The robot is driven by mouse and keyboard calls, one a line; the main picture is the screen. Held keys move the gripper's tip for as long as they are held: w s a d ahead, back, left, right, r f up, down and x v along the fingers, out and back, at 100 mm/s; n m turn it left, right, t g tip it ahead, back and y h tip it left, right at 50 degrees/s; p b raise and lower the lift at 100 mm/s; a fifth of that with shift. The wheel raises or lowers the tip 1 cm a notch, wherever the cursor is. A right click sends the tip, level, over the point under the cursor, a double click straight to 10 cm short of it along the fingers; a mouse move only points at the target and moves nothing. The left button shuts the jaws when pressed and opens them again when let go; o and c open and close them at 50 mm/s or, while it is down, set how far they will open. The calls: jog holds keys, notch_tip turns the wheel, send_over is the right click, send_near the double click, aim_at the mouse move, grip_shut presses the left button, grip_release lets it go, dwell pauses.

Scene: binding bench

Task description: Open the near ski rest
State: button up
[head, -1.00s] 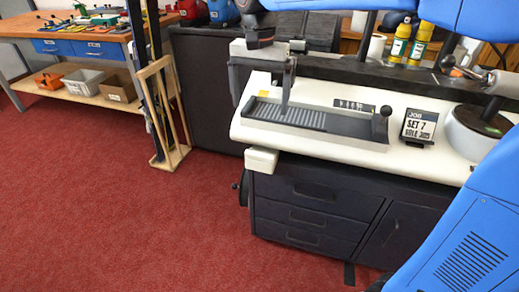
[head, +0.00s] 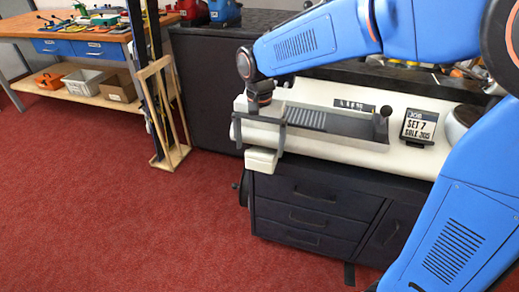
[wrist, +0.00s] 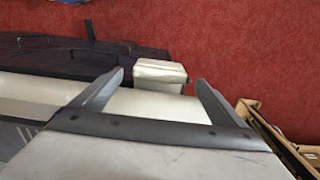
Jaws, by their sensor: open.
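A white block that looks like the near ski rest (head: 262,161) sticks out from the front left corner of the white binding bench (head: 352,155). It also shows in the wrist view (wrist: 158,72), beyond my fingertips and between them. My gripper (head: 259,150) is above and close to the block, fingers pointing down, with nothing between them. In the wrist view my gripper (wrist: 160,82) has its two fingers spread wide. I cannot tell whether a fingertip touches the block.
A grey ribbed tray (head: 325,121) with a black knob lies on the bench top. A job sign (head: 419,127) stands to its right. Dark drawers (head: 310,212) are below. A wooden rack (head: 166,110) with skis stands to the left. The red floor in front is clear.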

jog(key=shift+f, duration=1.15)
jog(key=shift+c, duration=0.6)
jog(key=c, duration=1.4)
jog(key=s+a, duration=0.2)
jog(key=s, duration=0.3)
jog(key=s+a, duration=0.1)
jog(key=s, duration=0.4)
jog(key=s+a, duration=0.2)
jog(key=s, duration=0.3)
jog(key=shift+s+a, duration=0.35)
jog(key=o, duration=1.5)
notch_tip(320, 180, up, 18)
jog(key=shift+f, duration=0.25)
